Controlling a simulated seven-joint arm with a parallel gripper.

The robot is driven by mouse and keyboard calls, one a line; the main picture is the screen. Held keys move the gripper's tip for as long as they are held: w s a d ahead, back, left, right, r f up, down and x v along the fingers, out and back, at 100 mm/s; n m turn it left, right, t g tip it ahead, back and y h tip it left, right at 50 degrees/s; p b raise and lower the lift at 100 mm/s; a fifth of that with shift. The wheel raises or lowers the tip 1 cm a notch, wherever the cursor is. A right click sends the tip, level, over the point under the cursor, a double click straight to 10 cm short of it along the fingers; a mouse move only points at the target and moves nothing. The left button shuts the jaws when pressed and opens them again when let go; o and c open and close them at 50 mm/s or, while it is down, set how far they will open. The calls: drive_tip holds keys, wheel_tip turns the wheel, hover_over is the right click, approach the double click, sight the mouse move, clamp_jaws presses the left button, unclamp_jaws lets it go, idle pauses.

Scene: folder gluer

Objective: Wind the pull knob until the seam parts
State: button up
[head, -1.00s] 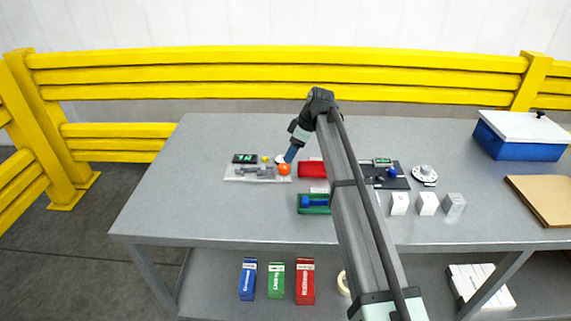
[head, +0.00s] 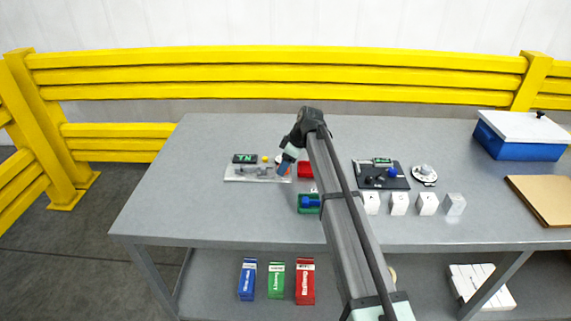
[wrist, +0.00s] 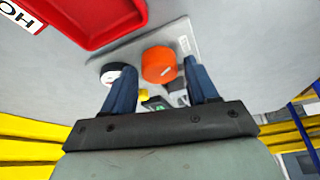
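In the wrist view an orange round knob (wrist: 160,65) stands on a light grey plate (wrist: 183,38), which also shows in the head view (head: 240,179). I take it for the pull knob. My gripper (wrist: 154,70) has two blue fingers spread apart, with the knob between or just beyond the tips, closer to the right finger. Contact cannot be told. In the head view my gripper (head: 284,168) is low over the plate's right end and hides the knob. The seam cannot be made out.
A black-and-white round part (wrist: 115,71) lies by the left finger. A display with green characters (head: 245,158) stands at the plate's back. A red tray (head: 306,169) and a green tray (head: 307,211) are close on the right. The table's left part is clear.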

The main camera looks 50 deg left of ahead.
drive_tip(key=c, duration=0.9)
drive_tip(key=shift+o, duration=0.2)
drive_tip(key=m+t, duration=0.1)
drive_tip(key=m, duration=0.1)
drive_tip(key=shift+s+d+m, duration=0.1)
drive_tip(key=shift+s+m, duration=0.05)
drive_tip(key=shift+m, duration=0.25)
drive_tip(key=m+t, duration=0.1)
drive_tip(key=m, duration=0.3)
drive_tip(key=shift+s+m+t, duration=0.1)
drive_tip(key=shift+m+t, duration=0.3)
drive_tip(key=o, duration=1.1)
drive_tip(key=shift+c, duration=0.2)
